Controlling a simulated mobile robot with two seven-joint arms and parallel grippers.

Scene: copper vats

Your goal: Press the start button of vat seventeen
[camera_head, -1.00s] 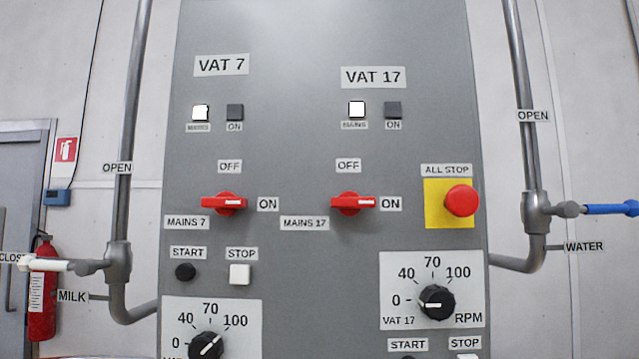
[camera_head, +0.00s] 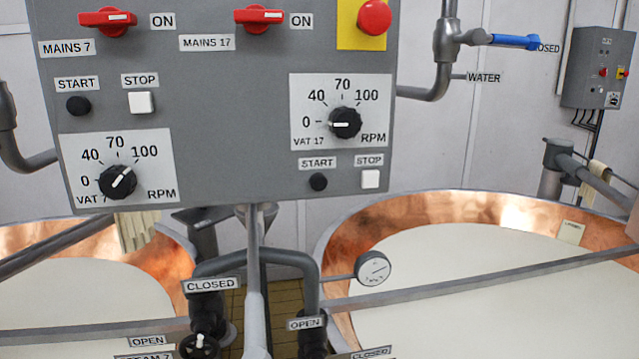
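The grey control panel (camera_head: 230,110) fills the upper left of the head view. The vat 17 start button (camera_head: 318,182) is a round black button under a START label at the panel's lower right. The square white stop button (camera_head: 370,179) is just right of it. The vat 17 RPM knob (camera_head: 345,122) is above them, its white mark toward 0. The red mains 17 switch (camera_head: 258,18) has its handle lying level toward ON. Another black start button (camera_head: 78,106) and white stop button (camera_head: 141,102) belong to the vat 7 side. Neither gripper is in view.
Copper vats with white contents stand at right (camera_head: 480,215) and left (camera_head: 20,238). Pipes and a round gauge (camera_head: 373,268) stand below the panel. Metal bars cross the vats. A red all-stop button (camera_head: 374,17) is at the panel's top right. A smaller panel (camera_head: 597,68) hangs far right.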

